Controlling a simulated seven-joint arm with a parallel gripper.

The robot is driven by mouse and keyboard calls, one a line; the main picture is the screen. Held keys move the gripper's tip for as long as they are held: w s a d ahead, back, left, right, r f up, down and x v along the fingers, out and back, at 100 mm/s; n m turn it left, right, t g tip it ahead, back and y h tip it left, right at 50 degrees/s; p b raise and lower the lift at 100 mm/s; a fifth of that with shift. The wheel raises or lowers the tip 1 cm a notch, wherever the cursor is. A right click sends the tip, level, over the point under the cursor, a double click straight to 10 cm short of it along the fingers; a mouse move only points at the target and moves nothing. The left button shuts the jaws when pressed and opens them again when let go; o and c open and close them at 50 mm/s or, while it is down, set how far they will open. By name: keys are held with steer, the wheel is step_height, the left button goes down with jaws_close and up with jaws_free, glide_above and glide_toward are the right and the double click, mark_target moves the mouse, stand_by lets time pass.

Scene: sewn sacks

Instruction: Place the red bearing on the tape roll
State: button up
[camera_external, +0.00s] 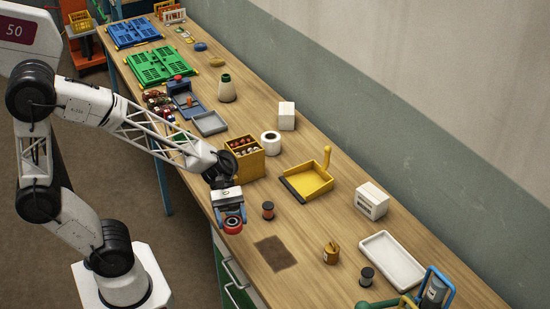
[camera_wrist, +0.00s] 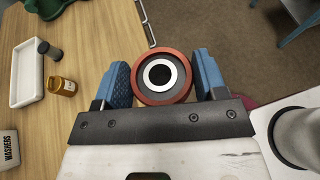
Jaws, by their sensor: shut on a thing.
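The red bearing (camera_external: 233,226) is held in my gripper (camera_external: 230,210) above the near left edge of the bench. The tape roll (camera_external: 270,146), a white ring with a dark hole, lies on the bench behind and to the right of my gripper, beside the yellow box. It does not show in the wrist view.
The yellow compartment box (camera_external: 249,167) stands left of the tape roll, a white box (camera_external: 287,116) behind it. A yellow dustpan (camera_external: 307,183) and a dark red spool (camera_external: 268,210) lie to my gripper's right. A brown patch (camera_external: 275,253) marks bare bench.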

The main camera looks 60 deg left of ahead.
mark_target(233, 219)
steer(key=r, duration=0.5)
steer(key=shift+w+a+r, duration=0.15)
steer(key=shift+w+r, duration=0.05)
steer(key=shift+w, duration=0.15)
steer(key=w+a+r+n+t, duration=0.1)
steer(key=w+a+n+t, duration=0.2)
steer(key=w+a, duration=0.8)
steer(key=w+a+r+n+t, duration=0.1)
steer(key=w+a+n+t, duration=0.15)
steer(key=w+a, duration=0.8)
steer(key=w+a+f+n+t+y, duration=0.1)
steer(key=w+a+n+t, duration=0.1)
steer(key=w+a, duration=0.55)
steer(key=w+a+f+n+t+y, duration=0.15)
steer(key=w+a, duration=0.25)
steer(key=a, duration=0.6)
steer(key=w+a+n+t, duration=0.1)
steer(key=w+a+t, duration=0.1)
steer(key=w+a, duration=0.55)
steer(key=shift+s+a+f, duration=0.1)
steer(key=shift+s+f, duration=0.2)
steer(key=shift+f, duration=0.5)
steer(key=shift+s+a+f, duration=0.15)
steer(key=shift+s+f, duration=0.15)
steer(key=shift+f, duration=0.45)
steer(key=shift+s+a+f, duration=0.1)
steer(key=shift+s+f, duration=0.2)
steer(key=shift+f, duration=0.5)
steer(key=shift+f, duration=3.1)
